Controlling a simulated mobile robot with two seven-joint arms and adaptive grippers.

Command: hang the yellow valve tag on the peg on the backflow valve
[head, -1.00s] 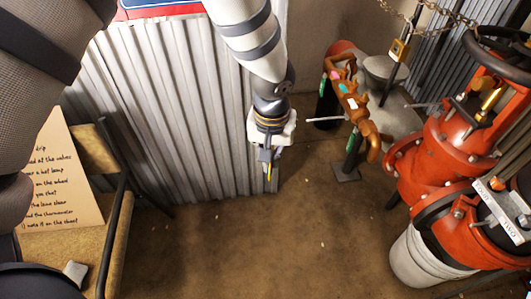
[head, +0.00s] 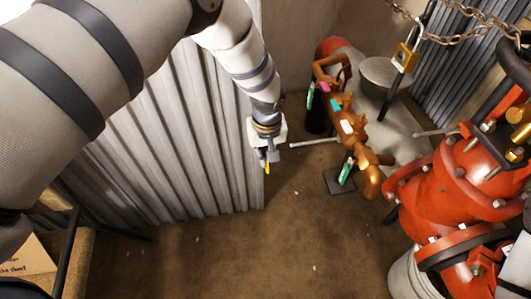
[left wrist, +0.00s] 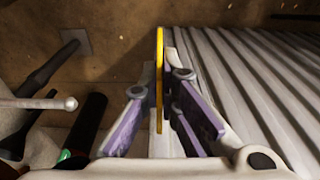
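The yellow valve tag (head: 267,167) is a thin strip below my left gripper (head: 267,156); in the left wrist view the tag (left wrist: 159,75) stands edge-on between the fingers (left wrist: 162,95), which are shut on it. The brown-bronze backflow valve (head: 347,122), with green, pink and white pieces on it, stands right of the gripper. A thin pale rod (head: 314,142) sticks out from it leftward, its tip just right of the gripper. In the left wrist view this rod (left wrist: 35,103) ends in a ball, apart from the tag. I cannot tell whether it is the peg. My right gripper is out of view.
A corrugated metal panel (head: 165,135) stands close left of the gripper. A large red valve assembly (head: 440,190) is at the right. A chain and brass padlock (head: 405,58) hang at upper right. The floor (head: 280,245) in front is clear.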

